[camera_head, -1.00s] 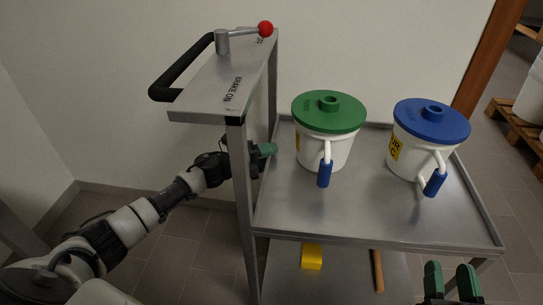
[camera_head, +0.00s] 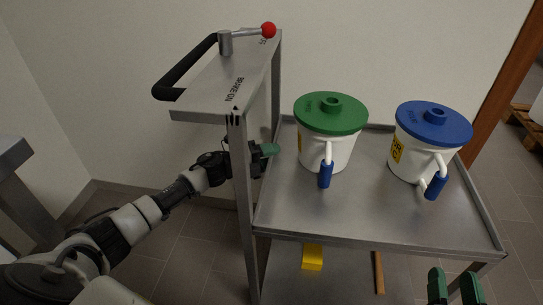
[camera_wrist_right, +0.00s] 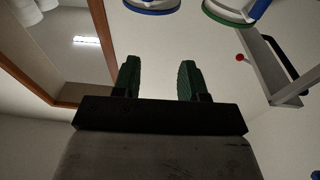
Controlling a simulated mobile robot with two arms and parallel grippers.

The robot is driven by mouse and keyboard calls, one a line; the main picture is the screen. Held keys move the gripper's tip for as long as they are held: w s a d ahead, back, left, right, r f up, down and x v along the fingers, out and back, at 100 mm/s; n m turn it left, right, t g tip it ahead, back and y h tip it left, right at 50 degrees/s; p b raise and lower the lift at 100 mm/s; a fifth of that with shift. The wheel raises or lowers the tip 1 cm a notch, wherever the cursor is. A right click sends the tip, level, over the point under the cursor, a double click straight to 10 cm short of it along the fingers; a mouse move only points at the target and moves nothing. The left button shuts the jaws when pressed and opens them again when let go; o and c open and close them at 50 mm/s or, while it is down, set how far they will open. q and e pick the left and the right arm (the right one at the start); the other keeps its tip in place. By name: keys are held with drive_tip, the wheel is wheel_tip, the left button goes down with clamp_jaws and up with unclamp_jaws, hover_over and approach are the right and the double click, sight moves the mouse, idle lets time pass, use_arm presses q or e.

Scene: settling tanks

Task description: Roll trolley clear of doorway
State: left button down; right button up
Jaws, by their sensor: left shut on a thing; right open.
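The grey metal trolley (camera_head: 375,225) stands in front of me in the head view, with a black push handle (camera_head: 185,70) at its left end. A lever with a red ball (camera_head: 268,30) sits on its top plate (camera_head: 222,88), pointing away from the "BRAKE ON" lettering. My left gripper (camera_head: 268,150) is shut at the trolley's handle end, partly hidden behind an upright; the exact part gripped is hidden. My right gripper (camera_head: 455,287) is open and empty by the trolley's near right corner; its green fingers (camera_wrist_right: 160,80) stand apart in the right wrist view.
A green-lidded white pail (camera_head: 328,130) and a blue-lidded one (camera_head: 428,140) stand on the top shelf. A yellow block (camera_head: 312,257) and a brown rod (camera_head: 379,272) are below. The brown door frame (camera_head: 508,75) and a pallet (camera_head: 525,125) are at right. A grey-topped object (camera_head: 12,158) is at left.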

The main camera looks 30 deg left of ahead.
use_arm(q)
drive_tip(key=shift+f, duration=0.15)
drive_tip(key=c, duration=0.6)
unclamp_jaws()
drive_tip(key=shift+o, duration=0.2)
drive_tip(key=p+v, duration=0.1)
drive_tip(key=v, duration=0.6)
drive_tip(key=shift+s, duration=0.2)
use_arm(e)
drive_tip(key=shift+s+d+f+g+h, duration=0.1)
drive_tip(key=shift+d+f+g+h, duration=0.1)
drive_tip(key=shift+f+g, duration=0.4)
drive_tip(key=shift+s+d+f+g+h, duration=0.1)
drive_tip(key=shift+f+g+h, duration=0.1)
drive_tip(key=shift+f+g, duration=0.4)
drive_tip(key=shift+s+d+f+g+h, duration=0.1)
drive_tip(key=shift+d+f+g+h, duration=0.1)
drive_tip(key=shift+f+g, duration=0.4)
use_arm(q)
drive_tip(key=shift+a, duration=0.15)
drive_tip(key=shift+s, duration=0.1)
